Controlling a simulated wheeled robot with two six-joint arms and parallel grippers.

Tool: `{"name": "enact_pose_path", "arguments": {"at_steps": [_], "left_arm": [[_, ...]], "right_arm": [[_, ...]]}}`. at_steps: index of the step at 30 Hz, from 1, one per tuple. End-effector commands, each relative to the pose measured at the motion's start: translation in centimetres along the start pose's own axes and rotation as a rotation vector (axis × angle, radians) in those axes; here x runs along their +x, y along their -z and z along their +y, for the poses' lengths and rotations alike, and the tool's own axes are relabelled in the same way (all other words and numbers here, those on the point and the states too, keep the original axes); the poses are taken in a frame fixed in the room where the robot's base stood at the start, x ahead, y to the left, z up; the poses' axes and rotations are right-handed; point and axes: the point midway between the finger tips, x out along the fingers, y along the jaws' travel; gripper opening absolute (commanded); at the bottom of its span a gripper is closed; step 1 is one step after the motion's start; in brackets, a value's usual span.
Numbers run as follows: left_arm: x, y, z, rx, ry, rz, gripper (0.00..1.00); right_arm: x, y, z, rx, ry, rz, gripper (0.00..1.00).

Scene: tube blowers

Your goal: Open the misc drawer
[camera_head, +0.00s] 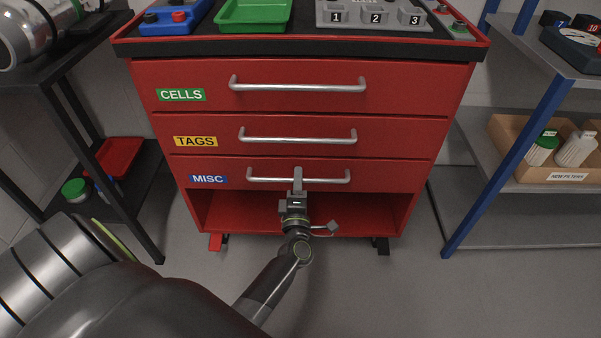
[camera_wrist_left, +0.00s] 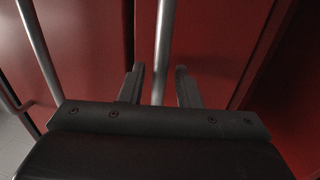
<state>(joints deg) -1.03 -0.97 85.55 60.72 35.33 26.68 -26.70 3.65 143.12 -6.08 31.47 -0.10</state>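The misc drawer (camera_head: 228,172) is the lowest of the red drawers, with a blue MISC label (camera_head: 208,180). Its front looks flush with the cabinet. Its silver bar handle (camera_head: 325,180) runs across the front. My left gripper (camera_head: 298,180) is at the middle of this handle. In the left wrist view the handle bar (camera_wrist_left: 163,45) passes between the two fingers of the left gripper (camera_wrist_left: 160,82), which stand apart with a gap on each side of the bar. My right gripper is not in view.
Above are the TAGS drawer (camera_head: 385,138) and CELLS drawer (camera_head: 400,98), with flush fronts. An open red compartment (camera_head: 245,212) lies below the misc drawer. A dark rack (camera_head: 75,120) stands left, a blue-posted shelf (camera_head: 520,130) right. The floor in front (camera_head: 400,290) is clear.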

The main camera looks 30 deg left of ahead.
Motion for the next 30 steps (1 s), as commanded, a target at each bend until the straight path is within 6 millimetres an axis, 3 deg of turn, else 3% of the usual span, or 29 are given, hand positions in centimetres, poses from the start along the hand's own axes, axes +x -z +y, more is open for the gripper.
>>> {"name": "enact_pose_path", "arguments": {"at_steps": [11, 18, 30], "left_arm": [[0.02, 0.09, 0.04, 0.001, 0.0, 0.0, 0.29], [0.02, 0.09, 0.03, 0.001, 0.0, 0.0, 0.0], [0.01, 0.09, 0.03, 0.001, 0.001, 0.0, 0.0]], "right_arm": [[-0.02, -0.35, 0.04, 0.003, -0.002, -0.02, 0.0], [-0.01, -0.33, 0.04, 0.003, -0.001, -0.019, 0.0], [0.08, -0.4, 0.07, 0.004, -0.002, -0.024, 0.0]]}}
